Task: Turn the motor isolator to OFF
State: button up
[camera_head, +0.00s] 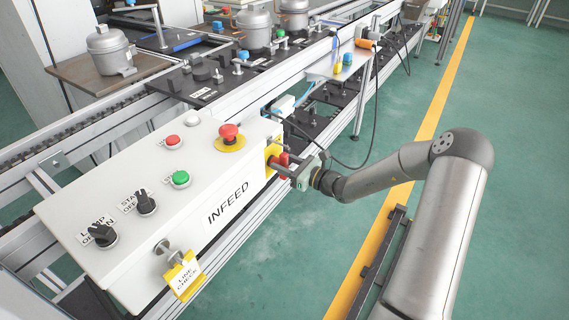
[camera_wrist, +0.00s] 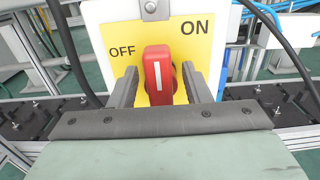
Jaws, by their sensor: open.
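The motor isolator is a red rotary handle (camera_wrist: 158,88) with a white line, on a yellow plate (camera_wrist: 200,48) at the end of the INFEED box. In the wrist view OFF is printed at the plate's left and ON at its upper right. The handle and its white line stand about upright, between the two words. My gripper (camera_wrist: 159,72) is open, with one finger on each side of the handle; I cannot tell whether either finger touches it. In the head view my gripper (camera_head: 283,170) is at the box's right end, partly hiding the red handle (camera_head: 284,158).
A black cable (camera_head: 345,166) hangs behind my gripper. Green floor (camera_head: 270,285) is open to the right.

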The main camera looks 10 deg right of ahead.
jog(key=c, duration=0.7)
jog(key=shift+c, duration=0.2)
jog(key=shift+n, duration=0.4)
jog(key=n+b, duration=0.3)
jog(key=shift+s+a+f+n, duration=0.2)
jog(key=shift+s+f+n, duration=0.05)
jog(key=shift+f+n, duration=0.05)
jog(key=n+b, duration=0.3)
jog(key=b, duration=0.1)
jog(key=shift+s+a+f+n, duration=0.1)
jog(key=shift+a+f+n, duration=0.1)
jog(key=shift+n, duration=0.2)
jog(key=n+b, duration=0.3)
jog(key=b, duration=0.2)
jog(key=n+b, duration=0.3)
jog(key=b, duration=0.3)
jog(key=f+n+b, duration=0.1)
jog(key=n+b, duration=0.2)
jog(key=b, duration=0.2)
jog(key=shift+s+a, duration=0.1)
jog(key=shift+s, duration=0.1)
jog(key=shift+r+n+b, duration=0.2)
jog(key=shift+n+b, duration=0.25)
jog(key=shift+n, duration=0.05)
